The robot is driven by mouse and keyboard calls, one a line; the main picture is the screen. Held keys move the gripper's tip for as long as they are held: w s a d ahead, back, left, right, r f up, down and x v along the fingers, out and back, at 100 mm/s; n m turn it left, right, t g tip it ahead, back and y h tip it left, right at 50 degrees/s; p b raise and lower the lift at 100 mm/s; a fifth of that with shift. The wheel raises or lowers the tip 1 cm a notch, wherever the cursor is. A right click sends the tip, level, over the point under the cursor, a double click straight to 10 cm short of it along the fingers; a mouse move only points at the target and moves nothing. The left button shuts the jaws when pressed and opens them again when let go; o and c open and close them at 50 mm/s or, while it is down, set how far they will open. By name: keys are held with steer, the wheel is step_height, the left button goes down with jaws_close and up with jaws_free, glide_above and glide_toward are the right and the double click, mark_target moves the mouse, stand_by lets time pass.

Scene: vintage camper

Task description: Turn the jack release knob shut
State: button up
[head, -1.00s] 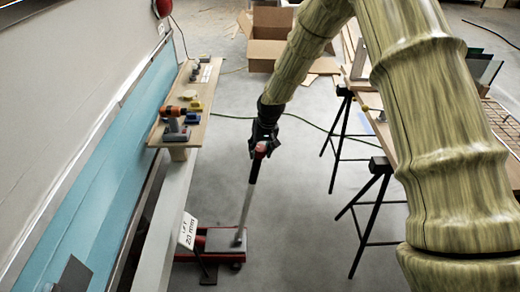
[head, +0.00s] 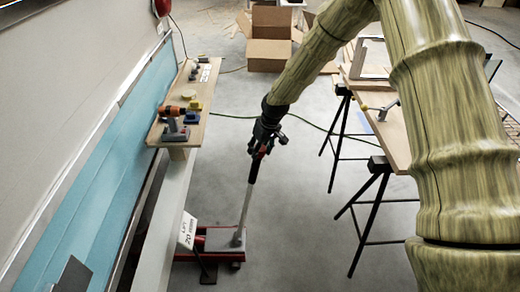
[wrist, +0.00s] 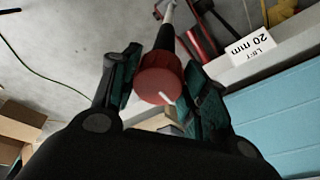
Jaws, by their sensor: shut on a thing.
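The red release knob (wrist: 160,80) has a pale pointer mark and sits at the top end of a long grey shaft (head: 245,205). The shaft leans up from the red floor jack (head: 225,256), which stands at the foot of the pale beam. My gripper (head: 261,149) is at the top of the shaft, shut on the knob. In the wrist view the two dark green finger pads (wrist: 200,95) flank the knob on both sides. The knob's lower part and the pad contact are partly hidden.
A white card reading "LIFT 20 mm" (head: 188,231) stands beside the jack. A wooden shelf (head: 176,130) with a drill lies along the teal wall. A trestle table (head: 392,135) stands right. Cardboard boxes (head: 268,50) lie behind. Grey floor between is open.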

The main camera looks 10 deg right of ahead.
steer(key=o, duration=1)
steer(key=v, duration=1.2)
